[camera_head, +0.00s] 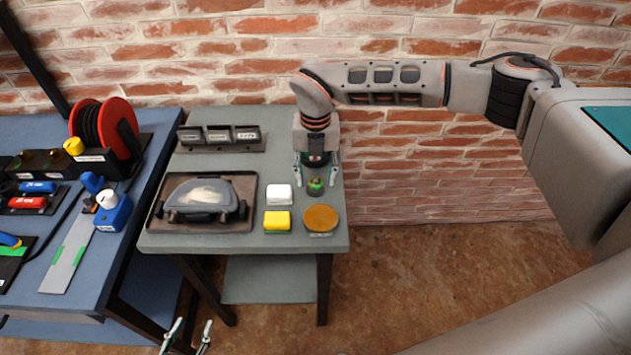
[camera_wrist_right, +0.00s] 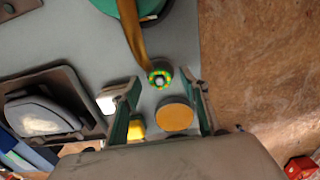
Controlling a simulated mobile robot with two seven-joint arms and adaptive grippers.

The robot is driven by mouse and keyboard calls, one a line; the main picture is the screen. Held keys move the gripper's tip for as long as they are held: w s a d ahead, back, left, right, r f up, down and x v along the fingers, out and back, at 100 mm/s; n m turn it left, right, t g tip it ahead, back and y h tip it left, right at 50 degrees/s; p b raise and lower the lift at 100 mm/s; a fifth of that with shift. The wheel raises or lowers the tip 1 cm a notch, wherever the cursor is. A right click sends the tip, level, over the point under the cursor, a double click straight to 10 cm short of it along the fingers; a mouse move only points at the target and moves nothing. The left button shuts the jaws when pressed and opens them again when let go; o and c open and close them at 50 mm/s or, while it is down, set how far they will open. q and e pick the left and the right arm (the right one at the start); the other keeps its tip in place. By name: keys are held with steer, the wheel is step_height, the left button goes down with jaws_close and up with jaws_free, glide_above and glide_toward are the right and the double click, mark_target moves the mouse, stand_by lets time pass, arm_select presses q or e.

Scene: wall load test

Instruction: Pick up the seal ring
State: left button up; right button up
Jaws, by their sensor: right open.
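A small round thing with a green and yellow ring (camera_head: 315,186) around a grey centre stands on the grey table; it looks like the seal ring. It also shows in the right wrist view (camera_wrist_right: 160,78), apparently on a dark round base. My right gripper (camera_head: 316,180) points down over it, open, with one finger on each side. In the wrist view the ring lies between the fingertips (camera_wrist_right: 161,75); I cannot tell whether they touch it. My left gripper (camera_head: 193,325) is open and empty at the bottom edge of the head view, in front of the table.
A green round thing with a tan strap (camera_wrist_right: 132,35) lies beyond the ring. A brick wall stands behind.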

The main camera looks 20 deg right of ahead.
steer(key=c, duration=0.8)
step_height(320, 180, up, 20)
steer(key=shift+r+b, duration=0.1)
steer(key=shift+b, duration=0.3)
